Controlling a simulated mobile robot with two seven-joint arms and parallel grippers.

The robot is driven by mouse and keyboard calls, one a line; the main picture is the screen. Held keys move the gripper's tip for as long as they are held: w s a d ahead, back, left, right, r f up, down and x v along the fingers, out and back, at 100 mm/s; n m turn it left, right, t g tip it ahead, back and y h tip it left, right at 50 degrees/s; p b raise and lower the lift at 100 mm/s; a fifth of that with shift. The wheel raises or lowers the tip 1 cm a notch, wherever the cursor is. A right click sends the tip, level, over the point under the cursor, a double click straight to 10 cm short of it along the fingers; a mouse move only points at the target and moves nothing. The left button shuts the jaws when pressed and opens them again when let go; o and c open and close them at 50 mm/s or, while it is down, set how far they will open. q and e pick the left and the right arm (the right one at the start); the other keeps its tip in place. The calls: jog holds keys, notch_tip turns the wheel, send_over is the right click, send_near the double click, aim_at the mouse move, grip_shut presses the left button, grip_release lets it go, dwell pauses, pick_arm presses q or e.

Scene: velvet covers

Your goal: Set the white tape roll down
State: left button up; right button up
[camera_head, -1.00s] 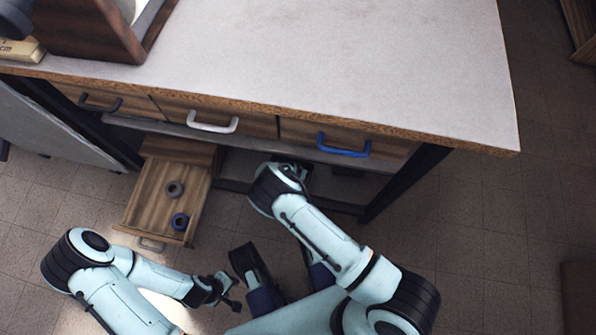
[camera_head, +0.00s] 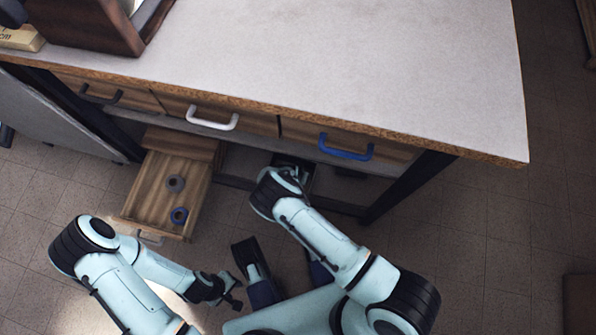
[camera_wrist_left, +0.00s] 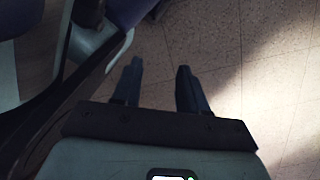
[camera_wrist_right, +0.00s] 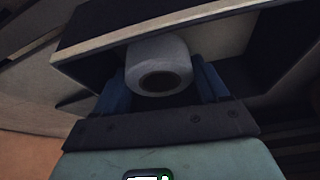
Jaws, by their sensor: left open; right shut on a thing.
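The white tape roll (camera_wrist_right: 158,58) shows in the right wrist view with its dark core hole facing the camera. My right gripper (camera_wrist_right: 164,88) is shut on it, a blue finger on each side. The roll is at the opening of a dark box-like bin (camera_wrist_right: 230,35) with a pale rim; I cannot tell whether it touches the bin. In the head view the roll is hidden under the table edge, beyond my right wrist. My left gripper (camera_head: 232,291) is open and empty above the floor; its two fingers (camera_wrist_left: 160,88) stand apart in the left wrist view.
Above are drawers with black, white (camera_head: 212,119) and blue (camera_head: 346,149) handles. The grey tabletop (camera_head: 330,60) is mostly clear; a brown box (camera_head: 95,25) stands at its left.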

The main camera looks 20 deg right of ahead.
jog(key=o, duration=0.8)
jog(key=shift+r, duration=0.15)
jog(key=shift+r, duration=0.3)
pick_arm(q)
jog(key=w+d+r+t+p, duration=0.1)
jog(key=w+r+t+p, duration=0.2)
jog(key=w, duration=0.5)
notch_tip(320, 180, up, 2)
jog(key=shift+m+p, duration=0.3)
jog(key=shift+p, duration=0.3)
pick_arm(e)
jog(key=v, duration=1.2)
jog(key=shift+r, duration=0.2)
